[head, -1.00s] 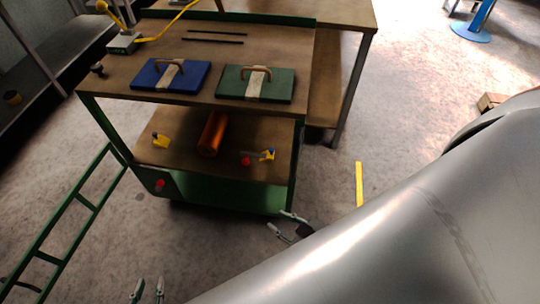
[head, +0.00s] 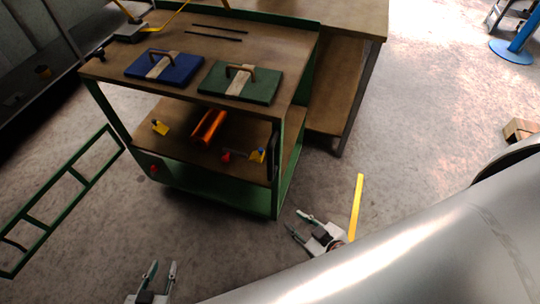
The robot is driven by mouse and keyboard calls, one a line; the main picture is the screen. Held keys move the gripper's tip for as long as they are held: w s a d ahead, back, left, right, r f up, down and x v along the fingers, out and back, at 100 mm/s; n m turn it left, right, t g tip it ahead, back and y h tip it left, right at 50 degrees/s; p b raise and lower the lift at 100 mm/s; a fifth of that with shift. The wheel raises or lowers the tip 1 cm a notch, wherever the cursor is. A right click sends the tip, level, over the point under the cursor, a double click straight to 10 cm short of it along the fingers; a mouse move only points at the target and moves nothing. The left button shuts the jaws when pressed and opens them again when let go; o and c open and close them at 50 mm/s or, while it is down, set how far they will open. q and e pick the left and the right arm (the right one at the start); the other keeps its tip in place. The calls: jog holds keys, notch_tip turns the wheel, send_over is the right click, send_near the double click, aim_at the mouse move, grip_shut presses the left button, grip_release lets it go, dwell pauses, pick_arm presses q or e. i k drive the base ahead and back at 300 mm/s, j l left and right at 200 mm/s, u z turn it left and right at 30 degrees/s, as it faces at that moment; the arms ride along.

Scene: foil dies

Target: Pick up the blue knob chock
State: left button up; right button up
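Two small yellow chocks lie on the lower shelf (head: 180,160) of the green cart. The right yellow chock (head: 257,156) has a blue knob (head: 261,149) on top and sits near the shelf's right end. The left yellow chock (head: 161,129) has a small dark knob whose colour I cannot tell for sure. My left gripper (head: 162,267) is open and empty at the bottom of the view, in front of the cart. My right gripper (head: 297,221) is open and empty over the floor, just right of and below the cart's front right corner.
An orange roll (head: 208,127) and a red knob (head: 226,156) are also on the lower shelf. Blue (head: 184,68) and green (head: 259,88) handled plates lie on the cart's top, above the shelf. A green frame (head: 82,190) stands left. Floor in front is clear.

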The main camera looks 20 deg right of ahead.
aim_at(258, 156)
jog(key=l+u, duration=0.1)
jog(key=l, duration=0.55)
jog(key=k+l+u, duration=0.1)
jog(key=l, duration=0.5)
jog(key=k+l+u, duration=0.1)
jog(key=l, duration=0.55)
jog(key=i+l+u, duration=0.2)
jog(key=l, duration=0.75)
jog(key=i+l, duration=0.15)
jog(key=l, duration=0.25)
jog(key=i+l+u, duration=0.1)
jog(key=l, duration=0.35)
jog(key=i+l, duration=0.15)
jog(key=l, duration=0.25)
